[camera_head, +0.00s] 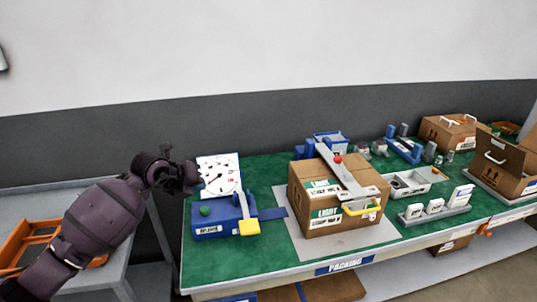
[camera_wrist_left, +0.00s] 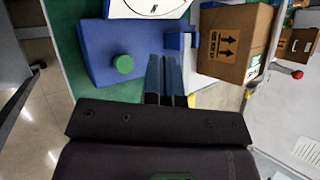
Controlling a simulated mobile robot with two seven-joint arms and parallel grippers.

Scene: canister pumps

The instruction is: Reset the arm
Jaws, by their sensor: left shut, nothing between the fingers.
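My left arm comes in from the left in the head view. Its gripper (camera_head: 194,178) is beside the white dial panel of the blue device (camera_head: 212,228). In the left wrist view the two fingers (camera_wrist_left: 165,78) are together with nothing between them. The blue device also shows there (camera_wrist_left: 106,48), with its green button (camera_wrist_left: 123,64) left of the fingers. The device has a dial (camera_head: 219,175) and a yellow block (camera_head: 249,227) at its right. My right gripper is not in view.
A cardboard box (camera_head: 315,222) with a grey bar and red knob stands right of the device on a grey mat (camera_head: 301,242). Trays and more boxes (camera_head: 449,131) fill the right side of the green bench. An orange tray (camera_head: 18,245) is on the grey table at left.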

